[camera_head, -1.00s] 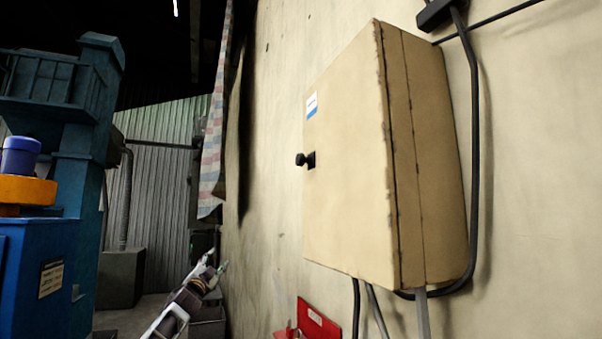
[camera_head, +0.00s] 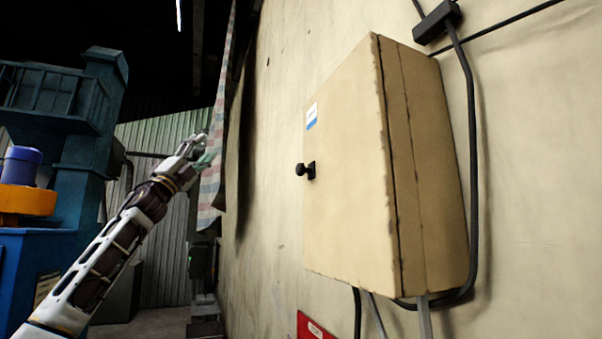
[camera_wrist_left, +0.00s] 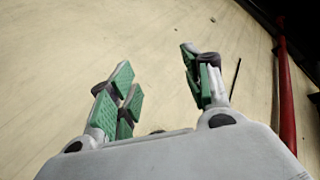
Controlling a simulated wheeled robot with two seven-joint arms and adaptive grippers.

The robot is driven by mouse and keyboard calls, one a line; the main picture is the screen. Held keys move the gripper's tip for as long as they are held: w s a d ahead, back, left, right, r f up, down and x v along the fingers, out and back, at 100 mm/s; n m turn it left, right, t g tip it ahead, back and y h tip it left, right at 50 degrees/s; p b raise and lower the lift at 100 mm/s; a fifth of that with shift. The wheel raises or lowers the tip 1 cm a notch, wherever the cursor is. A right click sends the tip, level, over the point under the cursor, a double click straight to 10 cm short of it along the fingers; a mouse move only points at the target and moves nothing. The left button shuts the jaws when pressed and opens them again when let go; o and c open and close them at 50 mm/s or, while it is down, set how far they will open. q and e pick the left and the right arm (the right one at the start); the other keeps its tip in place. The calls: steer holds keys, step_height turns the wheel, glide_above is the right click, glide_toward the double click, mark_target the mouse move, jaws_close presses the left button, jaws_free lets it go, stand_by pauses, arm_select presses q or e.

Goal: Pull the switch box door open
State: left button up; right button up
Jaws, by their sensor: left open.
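The beige switch box (camera_head: 350,170) is fixed to the wall on the right of the head view. Its door is shut, with a black knob (camera_head: 305,170) on the left side and a small blue-and-white label above it. My left gripper (camera_head: 205,152) is raised to the left of the box, well apart from the knob. In the left wrist view its green-padded fingers (camera_wrist_left: 160,92) are spread with nothing between them, and the pale wall is behind. The box and knob are not recognisable in that view. My right gripper is not in view.
A blue machine (camera_head: 75,165) with an orange and blue part stands at the left. A black cable (camera_head: 472,150) runs down the box's right side. A red object (camera_head: 313,327) is below the box. The space before the door is clear.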

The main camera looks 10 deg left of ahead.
arm_select(q)
steer(key=s+d+r+m+g+h, duration=0.4)
steer(key=s+d+m+g+h, duration=0.75)
steer(key=m, duration=0.65)
steer(key=m+g+y, duration=0.5)
steer(key=y, duration=0.3)
glide_toward(297, 170)
steer(key=p+x, duration=0.1)
steer(key=x, duration=0.8)
steer(key=shift+d, duration=0.15)
steer(key=shift+x, duration=0.85)
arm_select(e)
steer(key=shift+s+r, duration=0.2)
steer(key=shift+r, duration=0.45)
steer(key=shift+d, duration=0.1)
